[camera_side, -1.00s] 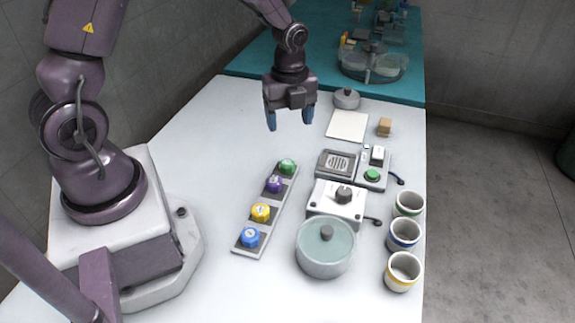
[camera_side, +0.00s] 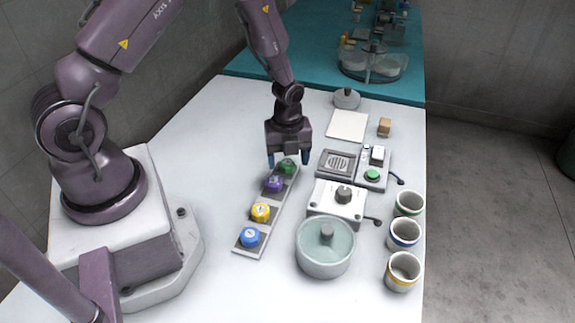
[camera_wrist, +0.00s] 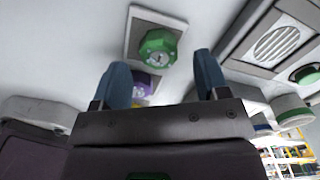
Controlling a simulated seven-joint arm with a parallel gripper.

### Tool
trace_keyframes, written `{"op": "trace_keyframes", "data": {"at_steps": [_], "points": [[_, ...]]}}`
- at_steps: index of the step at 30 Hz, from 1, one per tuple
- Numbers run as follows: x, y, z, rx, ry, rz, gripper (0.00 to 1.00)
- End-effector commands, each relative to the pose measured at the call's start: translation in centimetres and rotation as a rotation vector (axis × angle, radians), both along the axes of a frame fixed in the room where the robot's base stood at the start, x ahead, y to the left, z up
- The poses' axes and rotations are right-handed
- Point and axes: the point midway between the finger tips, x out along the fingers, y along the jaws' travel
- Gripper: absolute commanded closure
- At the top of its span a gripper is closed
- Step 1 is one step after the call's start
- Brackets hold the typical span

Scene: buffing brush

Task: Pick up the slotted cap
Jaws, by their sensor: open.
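Several coloured caps sit in a row on a grey strip (camera_side: 250,250): green (camera_side: 288,166), purple (camera_side: 273,184), yellow (camera_side: 260,212) and blue (camera_side: 249,237). Each has a pale mark on top; I cannot tell which one is slotted. My gripper (camera_side: 287,160) is open and empty, pointing down above the green end of the strip. In the wrist view, the green cap (camera_wrist: 158,46) shows a dark and white mark and lies just beyond the fingertips (camera_wrist: 161,62). The purple cap (camera_wrist: 146,82) shows between the fingers, partly hidden.
Right of the strip are a grilled box (camera_side: 337,163), a panel with a green button (camera_side: 372,174), a white box with a dark knob (camera_side: 335,203) and a lidded pot (camera_side: 325,252). Several cups (camera_side: 403,270) line the right edge. The table left of the strip is clear.

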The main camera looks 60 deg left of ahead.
Motion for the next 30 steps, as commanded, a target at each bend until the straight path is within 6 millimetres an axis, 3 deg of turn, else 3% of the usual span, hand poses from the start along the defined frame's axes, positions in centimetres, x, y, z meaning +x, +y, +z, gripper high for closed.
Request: {"op": "trace_keyframes", "data": {"at_steps": [4, 12, 19, 30], "points": [[0.0, 0.0, -1.7, -0.001, 0.001, 0.0, 0.32], [0.1, 0.0, -1.9, 0.001, -0.001, 0.001, 0.32], [0.0, 0.0, -1.9, 0.0, -0.001, 0.0, 0.84], [0.1, 0.0, -1.4, -0.001, -0.002, 0.0, 0.85]]}}
